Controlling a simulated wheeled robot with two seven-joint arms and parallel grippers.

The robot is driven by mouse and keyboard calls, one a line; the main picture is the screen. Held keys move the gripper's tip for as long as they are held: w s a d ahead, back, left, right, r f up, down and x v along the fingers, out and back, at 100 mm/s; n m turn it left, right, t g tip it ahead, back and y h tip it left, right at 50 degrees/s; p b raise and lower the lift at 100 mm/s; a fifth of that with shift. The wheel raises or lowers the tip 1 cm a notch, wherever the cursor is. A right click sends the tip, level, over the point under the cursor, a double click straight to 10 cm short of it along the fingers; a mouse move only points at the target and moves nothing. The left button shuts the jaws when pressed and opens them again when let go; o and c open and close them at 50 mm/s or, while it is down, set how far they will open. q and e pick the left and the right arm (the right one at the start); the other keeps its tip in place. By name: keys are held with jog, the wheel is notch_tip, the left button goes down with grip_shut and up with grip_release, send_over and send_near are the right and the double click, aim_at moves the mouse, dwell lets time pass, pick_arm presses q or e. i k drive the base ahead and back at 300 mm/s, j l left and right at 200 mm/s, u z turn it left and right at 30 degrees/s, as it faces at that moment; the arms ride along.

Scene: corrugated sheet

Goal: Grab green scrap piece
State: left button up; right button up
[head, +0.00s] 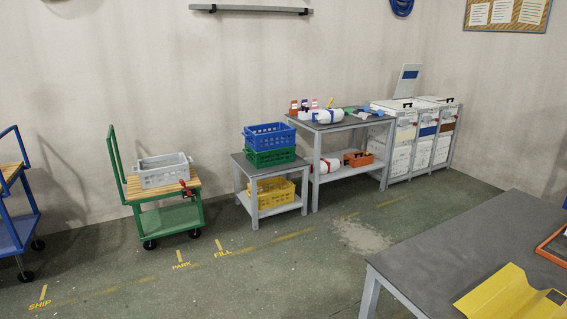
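A small green item (350,110) lies among other things on the top of the grey workbench (318,126) against the back wall. It is too small to tell whether it is a scrap piece. Neither of my grippers is in view.
A yellow corrugated sheet (500,294) lies on the near grey table (440,252) at right. Blue (268,135), green (270,157) and yellow (272,192) crates occupy a low stand. A green cart (172,218) carries a grey crate (164,171). The middle floor is clear.

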aim_at(348, 111)
jog(key=i+u, duration=0.4)
jog(key=i, duration=0.3)
jog(key=i+l+u, duration=0.15)
jog(key=i+u, duration=0.2)
jog(key=i, duration=0.35)
jog(key=i+j+z, duration=0.2)
jog(key=i, duration=0.5)
jog(key=i+z, duration=0.15)
jog(key=i, duration=0.55)
jog(key=i+z, duration=0.9)
jog(key=z, duration=0.2)
jog(key=i+z, duration=0.3)
jog(key=i, duration=0.35)
jog(key=i+l+u, duration=0.45)
jog(key=i, duration=0.2)
jog(key=i+l+u, duration=0.4)
jog(key=i+l, duration=0.15)
jog(key=i, duration=0.05)
